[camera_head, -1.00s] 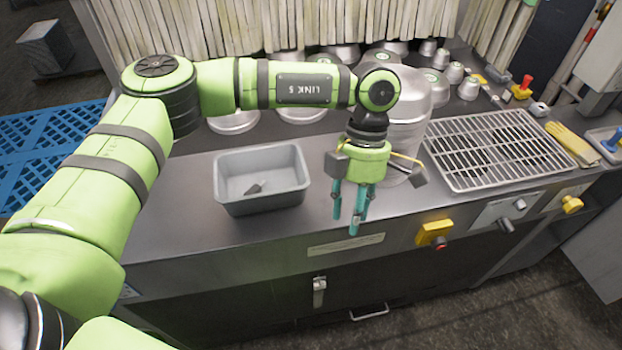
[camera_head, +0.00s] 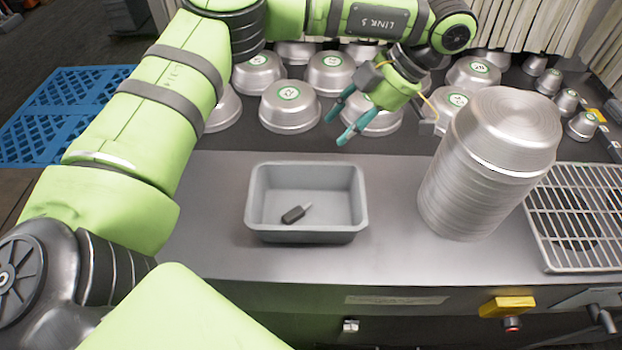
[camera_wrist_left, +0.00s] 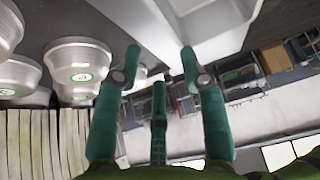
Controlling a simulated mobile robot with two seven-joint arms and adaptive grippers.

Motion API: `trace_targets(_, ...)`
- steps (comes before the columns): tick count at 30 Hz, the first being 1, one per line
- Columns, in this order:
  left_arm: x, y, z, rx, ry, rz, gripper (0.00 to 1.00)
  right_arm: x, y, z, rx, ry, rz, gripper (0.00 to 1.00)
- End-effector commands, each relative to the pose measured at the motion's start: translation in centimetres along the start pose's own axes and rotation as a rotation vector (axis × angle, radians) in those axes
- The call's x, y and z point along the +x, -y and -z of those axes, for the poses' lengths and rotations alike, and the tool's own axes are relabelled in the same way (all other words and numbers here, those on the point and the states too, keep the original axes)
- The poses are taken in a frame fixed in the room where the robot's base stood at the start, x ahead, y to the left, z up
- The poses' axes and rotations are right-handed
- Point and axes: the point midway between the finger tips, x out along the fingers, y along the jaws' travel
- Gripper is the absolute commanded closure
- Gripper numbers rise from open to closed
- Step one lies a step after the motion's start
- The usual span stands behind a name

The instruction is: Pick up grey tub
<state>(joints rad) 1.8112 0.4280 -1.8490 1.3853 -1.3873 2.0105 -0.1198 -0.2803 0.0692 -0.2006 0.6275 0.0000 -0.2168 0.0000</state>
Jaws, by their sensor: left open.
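The grey tub (camera_head: 352,237) is an open rectangular bin standing upright on the metal counter, at the middle of the head view. A small dark-handled tool (camera_head: 293,214) lies inside it. My left gripper (camera_head: 341,124) is open and empty, behind the tub's far right side and apart from it, with its teal fingers pointing down-left. In the left wrist view the open fingers of my left gripper (camera_wrist_left: 160,60) point toward a pale box-shaped surface at the top, which looks like the tub (camera_wrist_left: 205,25). My right gripper is not in view.
A tall stack of metal pans (camera_head: 465,195) stands right of the tub. Several upturned pans (camera_head: 290,105) cover the back counter, some close to my left gripper. A wire rack (camera_head: 580,215) lies at the far right. Bare counter (camera_head: 395,200) separates tub and stack.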

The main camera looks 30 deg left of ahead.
Motion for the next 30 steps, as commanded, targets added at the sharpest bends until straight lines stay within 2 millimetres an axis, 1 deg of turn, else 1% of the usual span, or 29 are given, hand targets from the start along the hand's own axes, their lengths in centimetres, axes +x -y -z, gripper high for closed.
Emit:
trace_targets(1,1.4,0.0,-0.9,0.001,0.001,-0.001,0.58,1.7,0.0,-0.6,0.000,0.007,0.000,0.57)
trace_targets(3,2.2,0.0,-1.5,0.001,0.002,-0.001,0.58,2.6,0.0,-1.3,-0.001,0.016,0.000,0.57)
trace_targets(6,2.9,0.0,-1.9,0.001,0.002,-0.001,0.58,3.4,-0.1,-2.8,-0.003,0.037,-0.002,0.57)
trace_targets(9,3.6,0.0,-2.0,0.002,0.001,0.002,0.58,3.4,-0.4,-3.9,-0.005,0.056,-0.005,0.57)
trace_targets(11,4.5,0.1,-1.9,0.003,0.000,0.004,0.58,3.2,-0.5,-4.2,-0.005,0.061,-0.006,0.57)
trace_targets(14,6.2,0.1,-1.9,0.004,0.000,0.006,0.58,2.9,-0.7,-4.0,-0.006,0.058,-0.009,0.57)
trace_targets(18,8.4,0.1,-1.8,0.003,0.000,0.005,0.58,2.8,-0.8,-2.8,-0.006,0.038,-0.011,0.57)
trace_targets(22,9.5,0.1,-1.9,0.002,0.002,0.001,0.58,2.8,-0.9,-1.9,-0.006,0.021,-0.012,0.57)
trace_targets(26,10.3,0.2,-1.8,0.002,0.001,0.003,0.58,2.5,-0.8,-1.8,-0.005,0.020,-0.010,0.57)
trace_targets(30,12.2,0.5,-1.5,0.002,0.000,0.005,0.58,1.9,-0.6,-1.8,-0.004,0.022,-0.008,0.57)
